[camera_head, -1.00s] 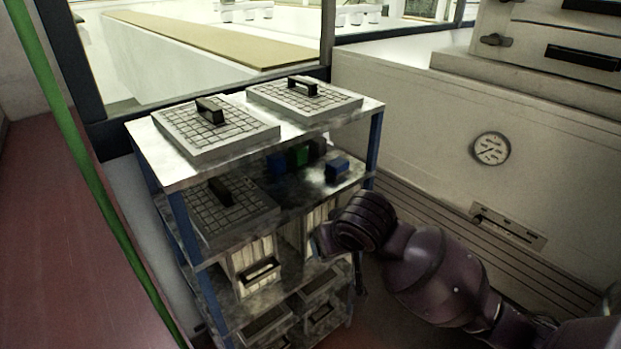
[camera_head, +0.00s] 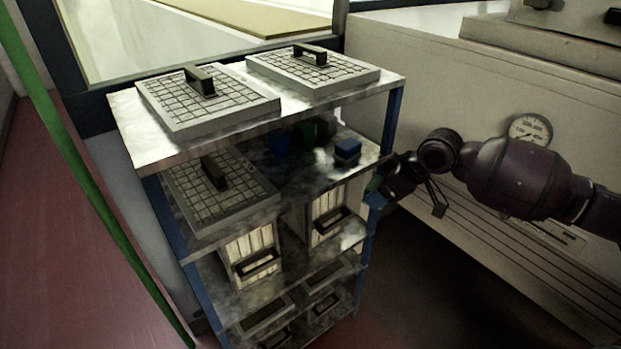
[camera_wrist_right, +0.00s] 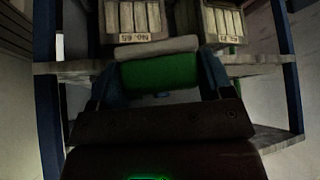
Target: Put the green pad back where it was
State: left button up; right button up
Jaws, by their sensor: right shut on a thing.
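My right gripper (camera_head: 376,194) is beside the right front post of the shelf rack, at about the height of the second shelf. In the right wrist view its blue fingertips (camera_wrist_right: 160,92) are shut on the green pad (camera_wrist_right: 159,72), a green block with a grey layer along one side. In the head view the pad is small and dark at the fingertips, hard to make out. On the second shelf (camera_head: 262,156) stand a blue pad (camera_head: 347,148), another blue pad (camera_head: 279,143) and a dark green one (camera_head: 304,133) further back. My left gripper is not in view.
Gridded plates with black handles lie on the rack top (camera_head: 150,153), and another plate (camera_head: 217,187) is on the second shelf's left. Pale ribbed boxes (camera_head: 328,213) stand on the shelf below. A wall with a gauge (camera_head: 530,130) is at right. Rack posts (camera_head: 392,118) bound the opening.

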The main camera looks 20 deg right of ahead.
jog(key=shift+w+d+r, duration=0.1)
jog(key=shift+w+d, duration=0.05)
jog(key=shift+w, duration=0.1)
send_near(306, 173)
jog(key=f, duration=0.2)
jog(key=s+d+f, duration=0.1)
jog(key=f, duration=0.1)
jog(key=w+a, duration=0.1)
jog(key=w, duration=0.1)
jog(key=w+a, duration=0.1)
jog(key=a, duration=0.1)
jog(key=shift+w+a+f, duration=0.1)
jog(key=shift+w+a, duration=0.1)
jog(key=shift+w, duration=0.2)
jog(key=shift+f, duration=0.25)
jog(key=shift+d, duration=0.1)
jog(key=shift+s, duration=0.1)
jog(key=shift+f, duration=0.1)
jog(key=o, duration=1)
jog(key=shift+c, duration=0.2)
